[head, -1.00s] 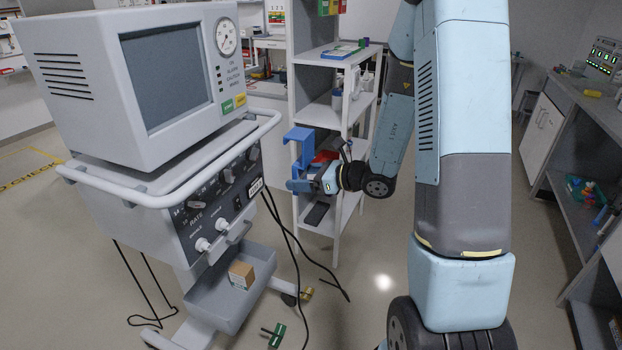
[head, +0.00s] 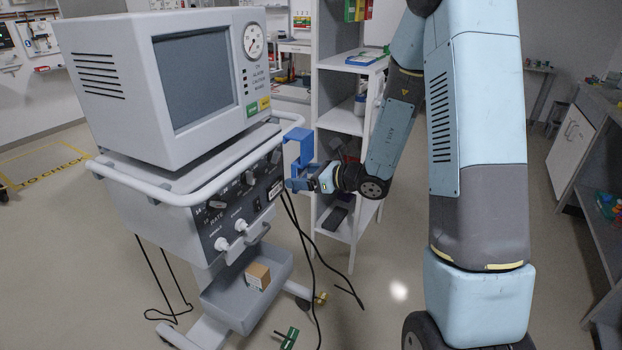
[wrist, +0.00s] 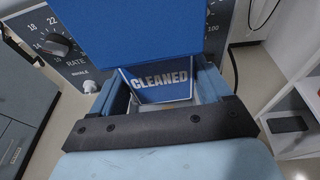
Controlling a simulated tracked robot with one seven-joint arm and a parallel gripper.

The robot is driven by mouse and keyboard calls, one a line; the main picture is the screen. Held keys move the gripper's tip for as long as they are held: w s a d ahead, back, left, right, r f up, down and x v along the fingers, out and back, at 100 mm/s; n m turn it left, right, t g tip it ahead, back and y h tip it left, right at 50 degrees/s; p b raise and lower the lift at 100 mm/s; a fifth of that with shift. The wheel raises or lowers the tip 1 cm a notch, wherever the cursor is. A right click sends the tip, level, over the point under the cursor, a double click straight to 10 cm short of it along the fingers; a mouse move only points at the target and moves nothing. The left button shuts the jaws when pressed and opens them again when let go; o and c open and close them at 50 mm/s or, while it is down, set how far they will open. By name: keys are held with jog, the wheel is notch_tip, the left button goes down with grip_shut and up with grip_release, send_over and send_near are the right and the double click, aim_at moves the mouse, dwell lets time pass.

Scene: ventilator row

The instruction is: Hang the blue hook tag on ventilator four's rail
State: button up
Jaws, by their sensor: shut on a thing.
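The blue hook tag (head: 298,142) is held upright in my gripper (head: 296,184), its bent hook part at the top. In the wrist view the tag (wrist: 140,30) fills the top middle, and its lower plate reads "CLEANED" between the fingers. My gripper (wrist: 160,92) is shut on it. In the head view the tag is beside the right end of the ventilator's white rail (head: 190,197); I cannot tell whether they touch. The ventilator (head: 150,85) stands at left on its cart. Its number is not readable.
White shelves (head: 342,120) stand close behind my gripper. The cart's lower tray (head: 225,308) holds a small cardboard box (head: 257,275). Black cables hang below the gripper, and a green object (head: 289,338) lies on the floor. A grey bench (head: 590,160) stands at right.

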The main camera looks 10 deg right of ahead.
jog(key=x, duration=0.7)
jog(key=shift+a, duration=0.3)
dwell(0.5)
jog(key=shift+w, duration=0.15)
jog(key=o, duration=1)
